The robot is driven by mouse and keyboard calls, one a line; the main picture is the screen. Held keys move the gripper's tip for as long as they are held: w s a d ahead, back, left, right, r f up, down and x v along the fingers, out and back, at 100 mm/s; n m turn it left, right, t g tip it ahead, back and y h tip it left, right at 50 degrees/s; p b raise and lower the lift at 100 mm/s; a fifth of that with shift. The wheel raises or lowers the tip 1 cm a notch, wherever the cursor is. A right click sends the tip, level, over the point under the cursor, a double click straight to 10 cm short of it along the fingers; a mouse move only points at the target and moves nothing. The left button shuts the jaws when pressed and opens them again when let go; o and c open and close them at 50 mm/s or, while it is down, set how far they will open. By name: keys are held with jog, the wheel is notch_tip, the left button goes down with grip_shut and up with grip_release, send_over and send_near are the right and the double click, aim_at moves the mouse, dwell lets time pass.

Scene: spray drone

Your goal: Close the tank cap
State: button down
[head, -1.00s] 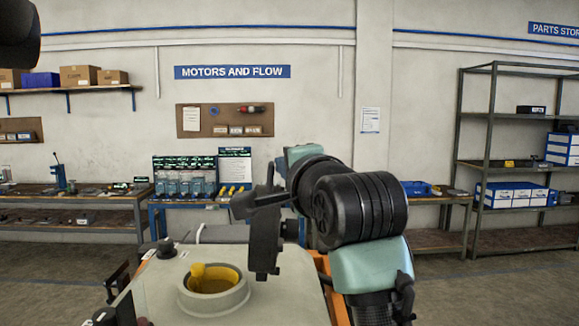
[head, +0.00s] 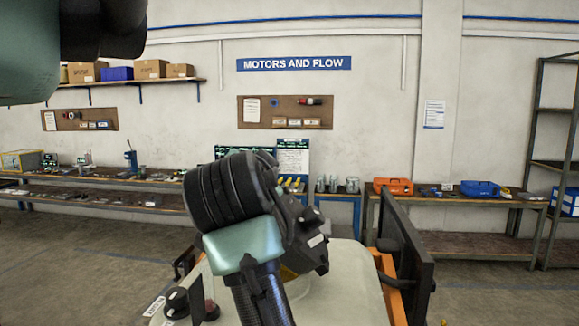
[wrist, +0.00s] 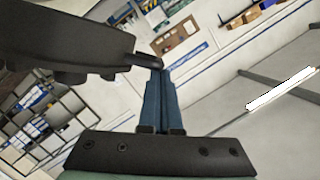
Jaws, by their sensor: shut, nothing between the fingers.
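The tank (head: 345,295) is a pale body low in the head view. A small yellow part of its filler opening (head: 288,273) shows beneath my arm, and most of the opening is hidden. In the wrist view, a large dark plate (wrist: 65,38), likely the tank cap, fills the upper left. A narrow tab runs from it toward the fingertips. My gripper (wrist: 160,72) has its blue fingers pressed together and is empty. Its tips are close to the tab; I cannot tell whether they touch. My arm hides the gripper in the head view.
A black upright panel (head: 405,255) stands at the tank's right, beside an orange frame (head: 387,280). Dark knobs (head: 190,300) sit at the tank's left. Workbenches (head: 95,195) line the back wall; open floor (head: 70,275) lies to the left.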

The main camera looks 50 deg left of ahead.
jog(key=s+a+f+n+h+b, duration=0.1)
jog(key=s+a+f+n+b, duration=0.2)
jog(key=a+f, duration=0.3)
jog(key=shift+s+a+f+b, duration=0.2)
jog(key=shift+s+f+b, duration=0.5)
jog(key=shift+f, duration=1.1)
jog(key=shift+s, duration=0.15)
